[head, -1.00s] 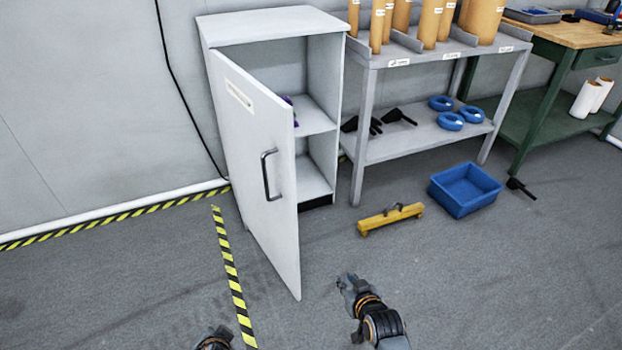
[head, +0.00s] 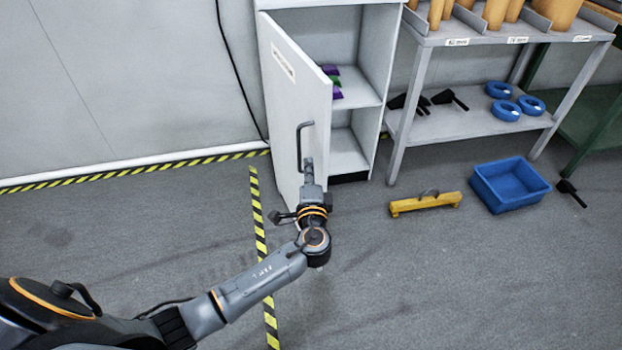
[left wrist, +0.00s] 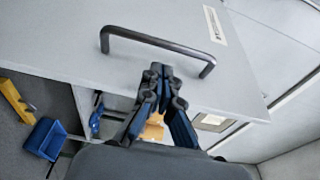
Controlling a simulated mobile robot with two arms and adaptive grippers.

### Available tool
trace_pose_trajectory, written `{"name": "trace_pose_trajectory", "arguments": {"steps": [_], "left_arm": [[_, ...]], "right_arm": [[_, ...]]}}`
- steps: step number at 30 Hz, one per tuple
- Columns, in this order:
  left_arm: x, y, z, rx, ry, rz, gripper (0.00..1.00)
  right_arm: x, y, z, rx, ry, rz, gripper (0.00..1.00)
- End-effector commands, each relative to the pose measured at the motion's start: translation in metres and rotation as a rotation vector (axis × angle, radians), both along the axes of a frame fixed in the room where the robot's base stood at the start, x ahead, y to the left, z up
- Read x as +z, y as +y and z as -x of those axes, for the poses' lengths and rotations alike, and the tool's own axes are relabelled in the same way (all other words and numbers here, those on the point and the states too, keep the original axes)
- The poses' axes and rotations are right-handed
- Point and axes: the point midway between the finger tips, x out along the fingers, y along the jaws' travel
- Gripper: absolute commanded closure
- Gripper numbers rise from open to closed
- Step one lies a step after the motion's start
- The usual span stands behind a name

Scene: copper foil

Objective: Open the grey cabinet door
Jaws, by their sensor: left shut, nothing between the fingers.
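The grey cabinet (head: 371,80) stands against the wall, and its door (head: 285,100) is ajar, hinged on the left. Purple and green items (head: 334,82) show on the inner shelf. The dark bar handle (head: 300,140) is on the door's outer face; in the left wrist view the handle (left wrist: 160,42) spans above the fingers. My left gripper (head: 308,166) is in front of the door near the handle's lower end. In the left wrist view its fingertips (left wrist: 160,70) are together and empty, beside the handle, not around it. Whether they touch the door is unclear. My right gripper is out of view.
A grey shelf rack (head: 450,125) with cardboard tubes and blue rings stands right of the cabinet. A yellow bar-shaped tool (head: 425,204) and a blue bin (head: 510,185) lie on the floor to the right. Floor around the striped tape (head: 258,215) is clear.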

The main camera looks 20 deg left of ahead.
Motion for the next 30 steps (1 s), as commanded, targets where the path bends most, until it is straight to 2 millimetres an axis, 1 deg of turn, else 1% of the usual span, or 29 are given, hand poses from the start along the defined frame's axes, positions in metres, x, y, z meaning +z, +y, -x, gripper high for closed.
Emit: {"name": "trace_pose_trajectory", "arguments": {"steps": [1, 3, 7, 11, 19, 23, 25, 27, 30], "left_arm": [[0.001, 0.004, -0.008, 0.002, -0.001, -0.002, 1.0], [0.0, 0.008, -0.017, 0.001, -0.001, 0.0, 1.0], [0.0, 0.013, -0.027, 0.001, -0.001, 0.0, 1.0], [0.0, 0.015, -0.03, 0.001, 0.0, 0.001, 1.0], [0.0, 0.015, -0.03, 0.001, 0.0, 0.001, 1.0], [-0.001, 0.023, -0.026, -0.01, 0.001, 0.0, 1.0], [-0.003, 0.034, -0.019, -0.028, 0.002, -0.001, 1.0], [-0.003, 0.047, -0.01, -0.056, 0.003, -0.002, 1.0], [-0.002, 0.066, 0.005, -0.102, 0.003, -0.005, 1.0]], "right_arm": [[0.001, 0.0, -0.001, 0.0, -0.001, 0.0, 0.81], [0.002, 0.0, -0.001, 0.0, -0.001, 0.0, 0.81], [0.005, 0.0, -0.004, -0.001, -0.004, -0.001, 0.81], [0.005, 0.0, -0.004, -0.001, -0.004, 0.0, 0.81], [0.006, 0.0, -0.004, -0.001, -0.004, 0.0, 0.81], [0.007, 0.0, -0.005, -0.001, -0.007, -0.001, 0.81], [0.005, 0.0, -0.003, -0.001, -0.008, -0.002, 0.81], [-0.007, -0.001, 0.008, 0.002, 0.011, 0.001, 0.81], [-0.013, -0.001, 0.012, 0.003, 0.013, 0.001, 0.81]]}}
